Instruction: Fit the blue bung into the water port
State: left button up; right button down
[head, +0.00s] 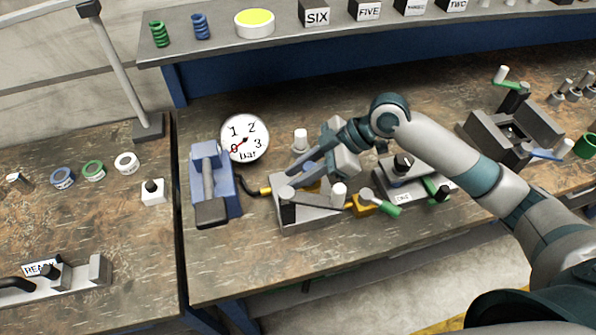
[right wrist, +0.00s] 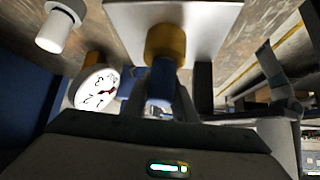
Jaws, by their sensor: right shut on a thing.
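My right gripper (head: 303,172) reaches over the grey block (head: 312,217) on the bench from behind and to the right. In the right wrist view its fingers (right wrist: 161,100) are shut on the blue bung (right wrist: 162,76). The far end of the bung meets a brass ring-shaped port (right wrist: 165,43) on the pale block (right wrist: 195,18). I cannot tell how deep it sits in the port. In the head view the bung is hidden by the gripper. My left gripper is not in view.
A pressure gauge (head: 244,138) and a blue clamp-like fixture (head: 213,165) stand left of the block. A white-capped post (head: 300,140) stands behind it. A plate marked ONE (head: 403,197) is close on the right. The front bench strip is clear.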

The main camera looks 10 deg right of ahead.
jog(key=shift+f, duration=0.1)
jog(key=c, duration=1.5)
grip_release()
jog(key=shift+o, duration=0.2)
jog(key=b+v, duration=0.3)
jog(key=v, duration=0.9)
